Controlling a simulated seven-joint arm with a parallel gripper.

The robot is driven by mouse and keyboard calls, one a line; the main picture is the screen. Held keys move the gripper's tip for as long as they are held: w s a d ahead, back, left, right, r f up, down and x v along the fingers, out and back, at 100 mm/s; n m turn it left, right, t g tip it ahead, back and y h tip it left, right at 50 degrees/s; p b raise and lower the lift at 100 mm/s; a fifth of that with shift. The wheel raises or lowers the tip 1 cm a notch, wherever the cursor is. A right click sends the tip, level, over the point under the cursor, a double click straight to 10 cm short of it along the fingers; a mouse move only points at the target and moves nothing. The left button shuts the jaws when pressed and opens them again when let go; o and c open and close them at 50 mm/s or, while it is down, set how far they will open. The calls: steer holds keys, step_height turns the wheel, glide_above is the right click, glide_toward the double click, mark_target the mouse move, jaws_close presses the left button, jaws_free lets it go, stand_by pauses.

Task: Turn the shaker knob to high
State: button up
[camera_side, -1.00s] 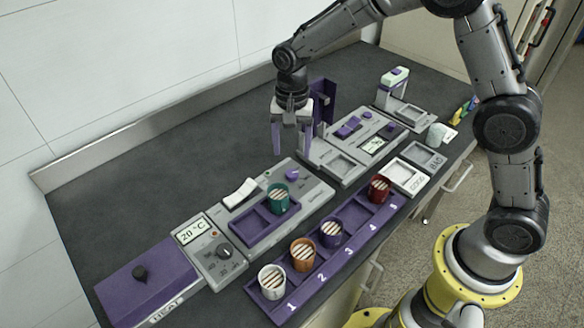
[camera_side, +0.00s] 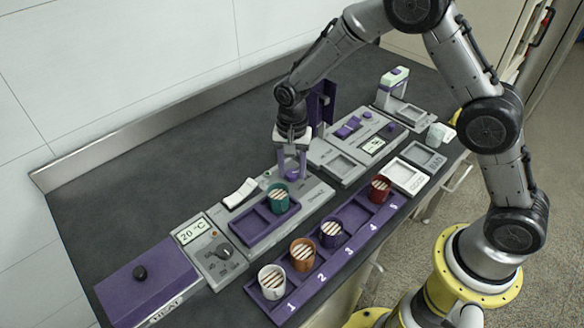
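The shaker is a grey unit with a purple tray (camera_side: 252,229), and a teal cup (camera_side: 279,198) with a striped top stands at the right end of that tray. The shaker's small purple knob (camera_side: 291,174) is at the back right of the unit, largely hidden by my fingers. My gripper (camera_side: 292,173) points down at the knob, with one purple finger on each side of it. At this size I cannot tell whether the fingers touch the knob. The knob's setting is too small to read.
A purple rack (camera_side: 268,314) with several cups stands in front of the shaker. The heater (camera_side: 147,286) with its black knob is at left. A tall purple stand (camera_side: 322,102) rises close behind my gripper. The bench behind the shaker is clear.

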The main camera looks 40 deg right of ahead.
jaws_close()
steer(key=shift+n, duration=0.4)
steer(key=n, duration=0.5)
steer(key=shift+n, duration=0.3)
steer(key=n, duration=0.5)
steer(key=shift+n, duration=0.3)
steer(key=o, duration=0.5)
jaws_free()
